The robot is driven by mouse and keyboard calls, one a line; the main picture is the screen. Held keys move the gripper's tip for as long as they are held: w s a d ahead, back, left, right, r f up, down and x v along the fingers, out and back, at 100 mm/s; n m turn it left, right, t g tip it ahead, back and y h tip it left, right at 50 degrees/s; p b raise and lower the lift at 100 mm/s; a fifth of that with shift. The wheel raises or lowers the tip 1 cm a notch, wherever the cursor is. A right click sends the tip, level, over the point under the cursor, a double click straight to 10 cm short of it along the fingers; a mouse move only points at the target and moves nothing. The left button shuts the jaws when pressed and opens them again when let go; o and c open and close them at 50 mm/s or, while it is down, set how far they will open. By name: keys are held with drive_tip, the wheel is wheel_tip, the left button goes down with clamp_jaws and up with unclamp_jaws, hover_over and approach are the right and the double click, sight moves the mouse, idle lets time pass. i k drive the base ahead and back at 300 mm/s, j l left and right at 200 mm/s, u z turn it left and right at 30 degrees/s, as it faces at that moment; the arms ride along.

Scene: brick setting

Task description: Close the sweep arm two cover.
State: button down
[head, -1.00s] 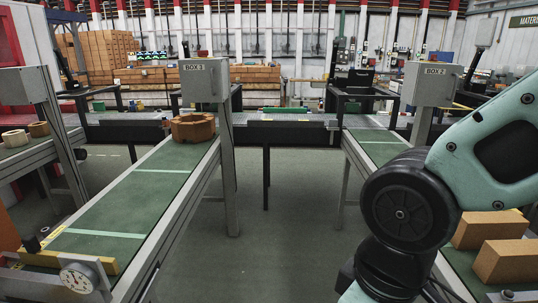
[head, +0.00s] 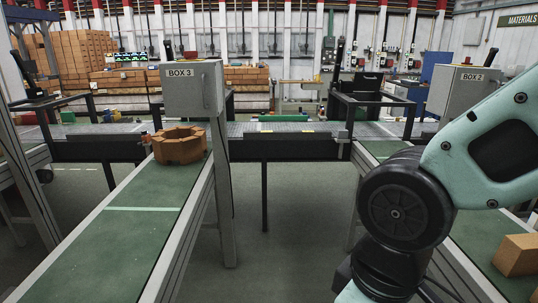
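Two grey cover boxes stand on posts beside the conveyor lanes in the head view. One is labelled BOX 3 (head: 192,89) and stands left of centre. The other is labelled BOX 2 (head: 464,93) and stands at the right, partly behind my arm. Both show a closed-looking grey front with a small handle. I cannot tell which part is the sweep arm two cover. My gripper is not in view; only my teal and black arm links show at the right.
A green conveyor (head: 128,229) runs from the lower left towards BOX 3, with a brown octagonal brick piece (head: 180,145) on it. A tan brick (head: 518,255) lies on the right conveyor (head: 484,236). Grey floor (head: 297,230) is clear between the lanes.

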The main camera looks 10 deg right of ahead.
sight(362, 81)
drive_tip(key=i+z, duration=0.15)
drive_tip(key=i, duration=1.8)
